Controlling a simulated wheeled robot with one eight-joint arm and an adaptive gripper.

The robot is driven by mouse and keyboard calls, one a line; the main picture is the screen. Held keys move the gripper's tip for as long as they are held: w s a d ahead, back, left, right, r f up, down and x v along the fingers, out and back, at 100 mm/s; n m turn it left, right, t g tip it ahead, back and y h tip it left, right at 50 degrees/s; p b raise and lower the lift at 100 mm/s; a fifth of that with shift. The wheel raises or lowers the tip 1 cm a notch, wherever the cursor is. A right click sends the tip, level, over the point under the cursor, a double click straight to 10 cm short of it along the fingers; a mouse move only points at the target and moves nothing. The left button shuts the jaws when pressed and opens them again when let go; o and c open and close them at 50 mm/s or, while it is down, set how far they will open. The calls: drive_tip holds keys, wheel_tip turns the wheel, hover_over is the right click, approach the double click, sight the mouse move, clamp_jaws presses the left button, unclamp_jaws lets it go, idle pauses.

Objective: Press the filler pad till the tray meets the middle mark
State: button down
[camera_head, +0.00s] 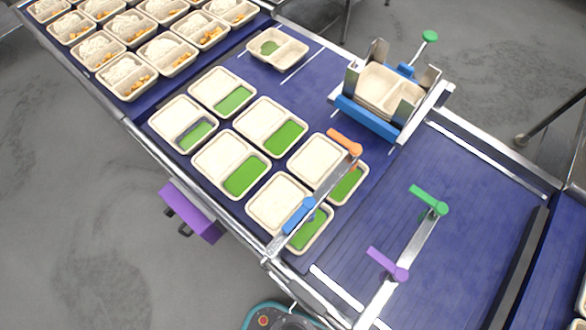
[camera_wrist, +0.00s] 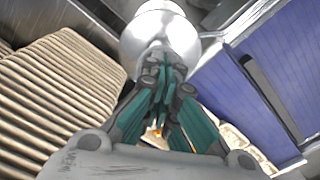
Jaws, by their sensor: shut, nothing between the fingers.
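My gripper (camera_wrist: 162,70) shows only in the wrist view, with its teal and black fingers together and empty. A shiny silver rounded part (camera_wrist: 160,35) lies just beyond the fingertips; I cannot tell whether they touch or whether this is the filler pad. No pad can be made out in the head view. In the head view, a tan tray (camera_head: 290,52) with a green patch in one compartment sits at the far end of the blue belt, beside white marks (camera_head: 302,67). I cannot tell which mark is the middle one.
Several tan trays with green compartments (camera_head: 228,165) fill the near belt. Rice trays (camera_head: 125,75) stand upper left. A holder with stacked trays (camera_head: 375,88) stands right of the belt. Coloured gate handles (camera_head: 345,142) stick up at right. Stacked tan trays (camera_wrist: 60,95) fill the wrist view's left.

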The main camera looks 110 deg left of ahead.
drive_tip(key=shift+r, duration=0.1)
drive_tip(key=shift+r+p, duration=1.1)
drive_tip(key=shift+r, duration=0.85)
wheel_tip(320, 180, up, 6)
drive_tip(key=p, duration=0.3)
idle(0.4)
